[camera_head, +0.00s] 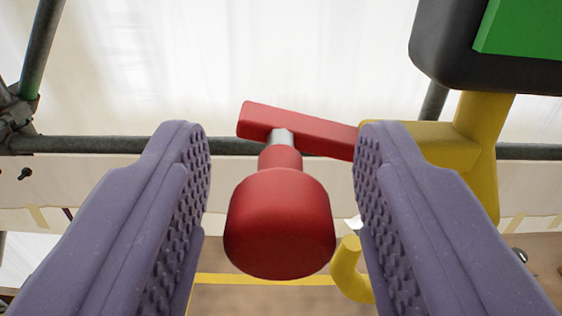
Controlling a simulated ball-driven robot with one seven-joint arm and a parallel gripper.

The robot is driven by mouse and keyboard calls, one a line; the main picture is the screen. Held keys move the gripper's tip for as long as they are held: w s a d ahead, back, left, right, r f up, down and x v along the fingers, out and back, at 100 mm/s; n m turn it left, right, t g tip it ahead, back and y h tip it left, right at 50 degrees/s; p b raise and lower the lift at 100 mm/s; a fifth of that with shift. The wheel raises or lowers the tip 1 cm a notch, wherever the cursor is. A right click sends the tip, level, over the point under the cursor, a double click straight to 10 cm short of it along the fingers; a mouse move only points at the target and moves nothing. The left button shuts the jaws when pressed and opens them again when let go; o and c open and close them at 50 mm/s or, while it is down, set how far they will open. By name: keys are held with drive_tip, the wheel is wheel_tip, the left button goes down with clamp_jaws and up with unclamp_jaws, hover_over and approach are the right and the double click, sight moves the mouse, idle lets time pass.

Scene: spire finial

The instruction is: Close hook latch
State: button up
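The hook latch shows in the head camera view as a red arm (300,128) with a red round knob (280,225) on a short metal stem. The red arm slants down to the right and passes behind my right finger. A yellow hook-shaped piece (350,270) is low on the right, partly hidden by that finger. My gripper (281,190) is open, with its two purple textured fingers on either side of the knob. Gaps show between the knob and both fingers.
A yellow post (482,150) rises at the right and carries a dark box with a green panel (525,28). Grey scaffold pipes (80,145) and pale sheeting (240,50) are behind. A yellow strip (265,280) crosses below the knob.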

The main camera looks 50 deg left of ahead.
clamp_jaws()
drive_tip(key=shift+f, duration=0.1)
drive_tip(key=shift+b, duration=0.35)
drive_tip(key=f+n+b, duration=0.1)
drive_tip(key=b, duration=0.1)
drive_tip(key=n+b, duration=0.2)
drive_tip(key=b, duration=0.1)
drive_tip(key=shift+s+f, duration=0.1)
drive_tip(key=shift+f, duration=0.25)
drive_tip(key=shift+w+d+f+n+b, duration=0.35)
drive_tip(key=shift+w+f+n+b, duration=0.2)
drive_tip(key=shift+n+b, duration=2.7)
drive_tip(key=shift+w+d+f+n+b, duration=0.45)
drive_tip(key=shift+f+n+b, duration=0.25)
drive_tip(key=shift+n+b, duration=2.45)
drive_tip(key=shift+w+d+f+n+b, duration=0.3)
drive_tip(key=shift+w+f+n+b, duration=0.25)
drive_tip(key=shift+n+b, duration=2.7)
drive_tip(key=shift+m+b, duration=0.65)
drive_tip(key=shift+b, duration=0.25)
